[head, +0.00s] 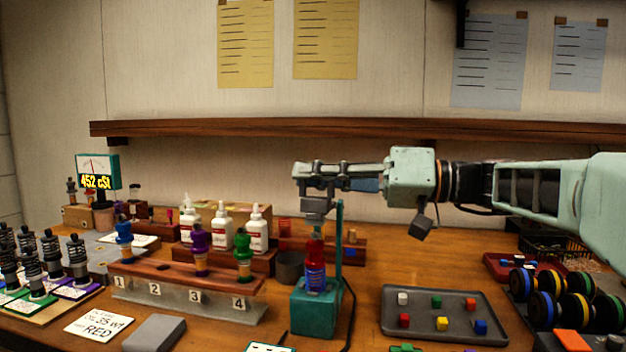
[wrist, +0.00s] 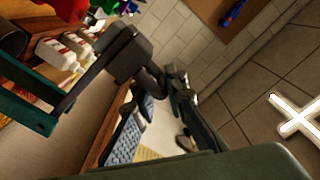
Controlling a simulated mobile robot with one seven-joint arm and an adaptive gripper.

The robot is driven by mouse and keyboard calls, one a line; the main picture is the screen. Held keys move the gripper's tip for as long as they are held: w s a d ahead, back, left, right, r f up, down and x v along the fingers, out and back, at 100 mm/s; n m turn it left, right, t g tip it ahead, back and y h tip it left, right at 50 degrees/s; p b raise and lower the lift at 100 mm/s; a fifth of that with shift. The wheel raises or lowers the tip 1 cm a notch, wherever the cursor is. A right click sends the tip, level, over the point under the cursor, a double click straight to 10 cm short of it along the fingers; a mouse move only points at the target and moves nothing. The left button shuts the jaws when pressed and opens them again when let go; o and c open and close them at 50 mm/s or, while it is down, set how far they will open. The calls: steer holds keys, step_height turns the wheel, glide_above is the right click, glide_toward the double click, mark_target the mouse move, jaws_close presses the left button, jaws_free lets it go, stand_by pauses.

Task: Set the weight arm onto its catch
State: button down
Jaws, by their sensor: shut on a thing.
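The teal test stand (head: 313,308) stands on the bench with a slim upright post (head: 339,245) at its right. A damper with a red body and blue spring (head: 316,268) stands upright in it. The grey weight (head: 317,207) of the weight arm shows just above the damper, directly below my gripper (head: 303,176). My gripper reaches in from the right and is shut at the weight arm, whose held part is largely hidden by the fingers. In the wrist view the dark fingers (wrist: 150,75) lie close to the teal post (wrist: 28,105). I cannot make out the catch.
A wooden rack (head: 185,275) with blue, purple and green-topped dampers stands left of the stand. White bottles (head: 220,228) are behind it. A grey tray (head: 443,318) of coloured cubes lies to the right. A wooden shelf (head: 330,129) runs along the wall above my gripper.

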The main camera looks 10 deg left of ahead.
steer(key=shift+s+a+f, duration=0.1)
steer(key=shift+s+f, duration=0.05)
steer(key=shift+s, duration=0.05)
steer(key=c, duration=2)
jaws_free()
steer(key=shift+s, duration=0.1)
steer(key=shift+c, duration=0.2)
steer(key=shift+d, duration=0.35)
steer(key=d, duration=1.1)
steer(key=shift+d, duration=0.2)
steer(key=shift+s, duration=0.2)
